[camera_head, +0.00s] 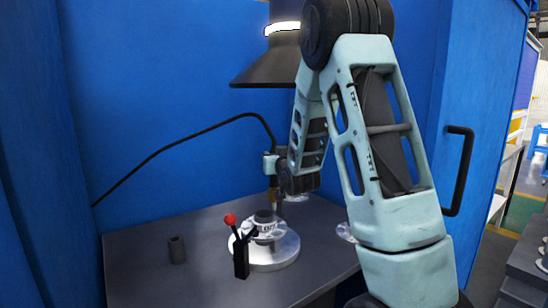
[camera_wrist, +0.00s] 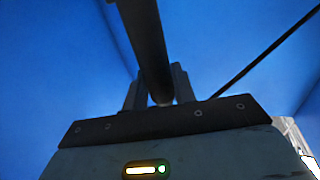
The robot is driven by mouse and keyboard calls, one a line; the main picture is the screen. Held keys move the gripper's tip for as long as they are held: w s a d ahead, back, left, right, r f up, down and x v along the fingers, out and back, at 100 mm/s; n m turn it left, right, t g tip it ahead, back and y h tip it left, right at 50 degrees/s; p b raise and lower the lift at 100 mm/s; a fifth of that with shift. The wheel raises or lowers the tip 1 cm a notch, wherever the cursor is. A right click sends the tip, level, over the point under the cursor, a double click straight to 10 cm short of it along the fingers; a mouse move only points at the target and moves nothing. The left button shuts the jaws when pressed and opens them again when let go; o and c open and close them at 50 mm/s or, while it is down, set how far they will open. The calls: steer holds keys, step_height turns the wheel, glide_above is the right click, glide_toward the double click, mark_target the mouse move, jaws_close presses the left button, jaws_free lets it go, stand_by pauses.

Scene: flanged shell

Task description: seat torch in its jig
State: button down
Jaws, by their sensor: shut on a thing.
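My gripper (camera_head: 273,168) is shut on the torch, a dark slim tube (camera_wrist: 150,45) that runs up between the fingers in the wrist view. In the head view the torch's lower end (camera_head: 273,193) points down, and its black cable arches away to the left. The torch appears above and behind the round metal fixture (camera_head: 285,253) with the flanged shell (camera_head: 264,217) on it. I cannot tell whether its tip touches anything. A small dark hollow holder (camera_head: 177,250), perhaps the jig, stands upright on the left of the table; the torch is apart from it.
A clamp lever with a red knob (camera_head: 230,219) stands at the fixture's front left. A dark hood (camera_head: 268,65) hangs above, behind my arm. Blue walls (camera_head: 160,90) enclose the grey table (camera_head: 140,280). Table around the small holder is clear.

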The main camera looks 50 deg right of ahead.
steer(key=shift+f+b, duration=0.55)
steer(key=shift+f, duration=0.05)
steer(key=c, duration=1.1)
jaws_free()
steer(key=shift+r, duration=0.1)
steer(key=shift+o, duration=0.2)
steer(key=shift+s+a, duration=0.1)
